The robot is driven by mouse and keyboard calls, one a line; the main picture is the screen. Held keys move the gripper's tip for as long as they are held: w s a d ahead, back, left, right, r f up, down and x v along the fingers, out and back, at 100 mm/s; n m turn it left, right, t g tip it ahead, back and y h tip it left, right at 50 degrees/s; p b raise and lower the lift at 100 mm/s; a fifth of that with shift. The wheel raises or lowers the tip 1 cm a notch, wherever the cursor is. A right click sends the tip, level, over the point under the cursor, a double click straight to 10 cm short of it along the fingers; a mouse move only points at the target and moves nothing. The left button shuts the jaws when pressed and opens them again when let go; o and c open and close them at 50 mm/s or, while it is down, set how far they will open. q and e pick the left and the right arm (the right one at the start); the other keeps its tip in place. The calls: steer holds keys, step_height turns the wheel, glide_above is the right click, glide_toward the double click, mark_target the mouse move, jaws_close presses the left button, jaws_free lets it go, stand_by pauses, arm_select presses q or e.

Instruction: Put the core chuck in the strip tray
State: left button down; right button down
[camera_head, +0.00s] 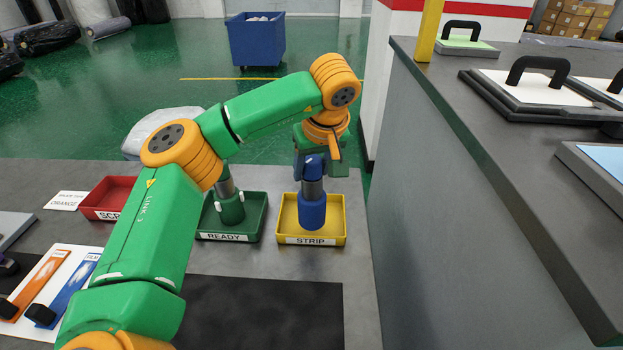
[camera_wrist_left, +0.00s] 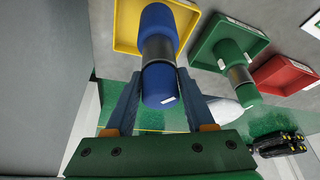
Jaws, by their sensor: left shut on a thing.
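A core chuck (camera_head: 312,212), with blue ends and a grey metal middle, stands upright at the yellow strip tray (camera_head: 338,237), its lower end within the rim in the head view. I cannot tell whether it touches the tray floor. My left gripper (camera_head: 311,165) points down and is shut on its upper part. In the left wrist view, the gripper's blue fingers (camera_wrist_left: 159,78) lie on both sides of the chuck (camera_wrist_left: 158,48), with the yellow tray (camera_wrist_left: 126,25) beyond. My right gripper is in neither view.
A green ready tray (camera_head: 255,222) holds a green chuck (camera_head: 230,208), left of the yellow tray. A red tray (camera_head: 100,205) lies farther left. A tall grey counter (camera_head: 440,200) rises close on the right. A dark mat (camera_head: 265,310) lies empty in front.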

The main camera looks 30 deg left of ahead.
arm_select(q)
steer(key=shift+w+a+f, duration=0.2)
steer(key=shift+f, duration=0.1)
steer(key=shift+w+f, duration=0.1)
steer(key=shift+f, duration=1.55)
steer(key=shift+c, duration=1.3)
jaws_free()
steer(key=shift+f, duration=0.1)
steer(key=shift+r, duration=0.3)
steer(key=v, duration=1.1)
steer(key=shift+s+d+r+p, duration=0.2)
steer(key=shift+s+r+p, duration=0.05)
steer(key=shift+r+p, duration=0.05)
